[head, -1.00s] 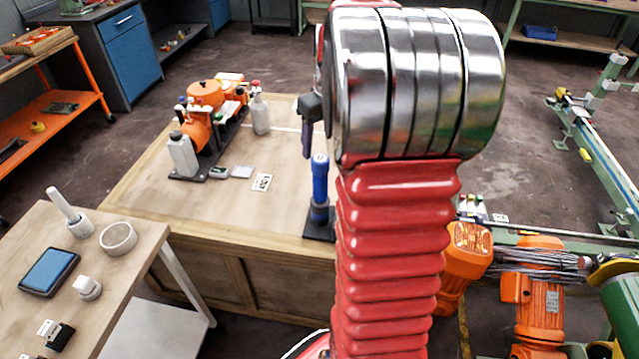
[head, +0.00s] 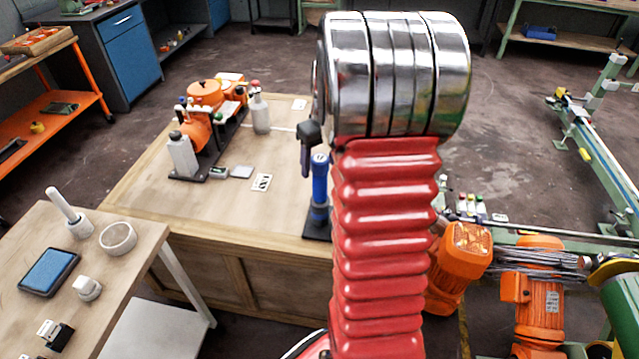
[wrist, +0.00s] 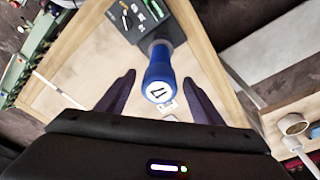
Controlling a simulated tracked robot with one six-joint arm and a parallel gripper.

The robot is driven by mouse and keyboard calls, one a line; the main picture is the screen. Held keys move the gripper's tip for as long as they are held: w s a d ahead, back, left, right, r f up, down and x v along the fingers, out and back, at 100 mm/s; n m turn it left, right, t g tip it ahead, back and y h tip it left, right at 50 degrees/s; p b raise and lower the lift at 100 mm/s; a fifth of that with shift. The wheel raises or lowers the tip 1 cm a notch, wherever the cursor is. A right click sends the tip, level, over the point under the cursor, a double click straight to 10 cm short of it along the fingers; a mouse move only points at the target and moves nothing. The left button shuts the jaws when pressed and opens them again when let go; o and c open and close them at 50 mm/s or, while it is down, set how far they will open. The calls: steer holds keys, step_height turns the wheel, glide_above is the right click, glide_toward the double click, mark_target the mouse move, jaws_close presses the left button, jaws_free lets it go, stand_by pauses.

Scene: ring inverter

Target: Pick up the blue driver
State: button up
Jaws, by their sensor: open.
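The blue driver (head: 319,182) stands upright in a dark base (head: 317,231) on the wooden workbench, partly hidden behind my red arm in the head view. In the wrist view the blue driver (wrist: 159,75) shows its round white-marked end towards the camera, with its dark base (wrist: 150,25) beyond. My gripper (wrist: 160,85) is open, with one dark finger on each side of the driver's end. I cannot tell how deep the end lies between the fingers. In the head view a dark part of my gripper (head: 309,134) shows just above the driver.
An orange pump unit (head: 200,120), a white bottle (head: 182,155) and a grey bottle (head: 260,112) stand at the bench's back left. A side table at the lower left holds a blue pad (head: 48,270) and a white ring (head: 118,238). The bench middle is mostly clear.

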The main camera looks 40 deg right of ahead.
steer(key=shift+w+d+f, duration=0.1)
steer(key=shift+w+f, duration=0.05)
steer(key=shift+f, duration=0.8)
steer(key=shift+w+f, duration=0.1)
steer(key=shift+f, duration=0.8)
steer(key=shift+c, duration=0.5)
steer(key=shift+r, duration=0.1)
steer(key=c, duration=1.3)
steer(key=shift+r, duration=0.15)
step_height(320, 180, up, 18)
